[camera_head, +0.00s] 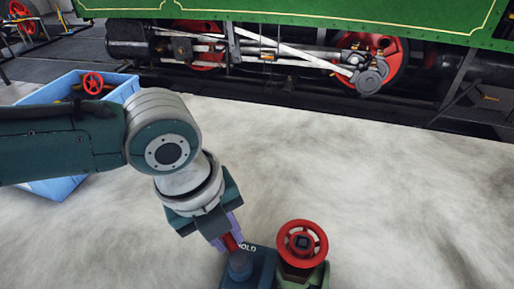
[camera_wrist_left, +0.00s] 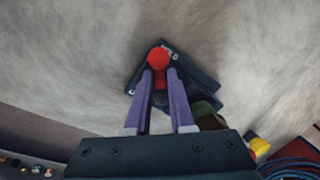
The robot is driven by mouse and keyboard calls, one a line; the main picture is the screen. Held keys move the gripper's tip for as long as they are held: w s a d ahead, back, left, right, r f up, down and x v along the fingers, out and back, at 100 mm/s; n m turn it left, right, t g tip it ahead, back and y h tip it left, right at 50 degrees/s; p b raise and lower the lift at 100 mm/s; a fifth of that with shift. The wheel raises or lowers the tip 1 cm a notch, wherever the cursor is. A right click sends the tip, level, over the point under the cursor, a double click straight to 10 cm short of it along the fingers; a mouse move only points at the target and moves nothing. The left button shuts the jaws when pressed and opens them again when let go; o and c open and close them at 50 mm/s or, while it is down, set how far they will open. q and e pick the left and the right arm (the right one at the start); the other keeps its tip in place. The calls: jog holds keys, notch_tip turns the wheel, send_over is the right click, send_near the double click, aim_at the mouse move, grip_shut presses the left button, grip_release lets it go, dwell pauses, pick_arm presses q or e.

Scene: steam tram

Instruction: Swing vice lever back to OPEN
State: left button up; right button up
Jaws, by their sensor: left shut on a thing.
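The vice (camera_head: 262,268) is a dark blue block low in the middle of the head view, with pale lettering ending in "OLD" on its top. Its red lever (camera_head: 230,243) is partly hidden by my gripper. In the left wrist view the lever's round red end (camera_wrist_left: 158,58) shows between the fingertips, above the vice's dark plate (camera_wrist_left: 200,77). My left gripper (camera_head: 226,238) points down, its purple fingers shut on the red lever; the fingers also show in the wrist view (camera_wrist_left: 159,78). My right gripper is not in view.
A green part with a red handwheel (camera_head: 302,243) stands right beside the vice. A blue crate (camera_head: 62,190) holding a red wheel (camera_head: 93,83) is at the left, partly behind my arm. The green steam tram (camera_head: 300,15) stands at the back. Pale floor is clear to the right.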

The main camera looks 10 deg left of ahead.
pick_arm(q)
grip_shut()
jog(key=n+p, duration=0.1)
jog(key=n, duration=0.1)
jog(key=s+n+p, duration=0.1)
jog(key=p, duration=0.1)
jog(key=shift+a+r+n+t+y, duration=0.2)
jog(key=shift+n+t+y, duration=0.1)
jog(key=shift+n, duration=0.1)
jog(key=n+p, duration=0.1)
jog(key=n, duration=0.1)
jog(key=s+n+p, duration=0.1)
jog(key=n, duration=0.1)
jog(key=n+y+p, duration=0.1)
jog(key=n+p, duration=0.1)
jog(key=shift+s, duration=0.35)
jog(key=n, duration=0.2)
jog(key=s+n+y+p, duration=0.1)
jog(key=n, duration=0.2)
jog(key=shift+d+f+p, duration=0.1)
jog(key=shift+d+p, duration=0.1)
jog(key=shift+p, duration=0.1)
jog(key=shift+s+d+n+y, duration=0.15)
jog(key=shift+s+d+n, duration=0.05)
jog(key=shift+n, duration=0.85)
jog(key=shift+s+d+n+y, duration=0.15)
jog(key=shift+s+n, duration=0.05)
jog(key=shift+n, duration=0.85)
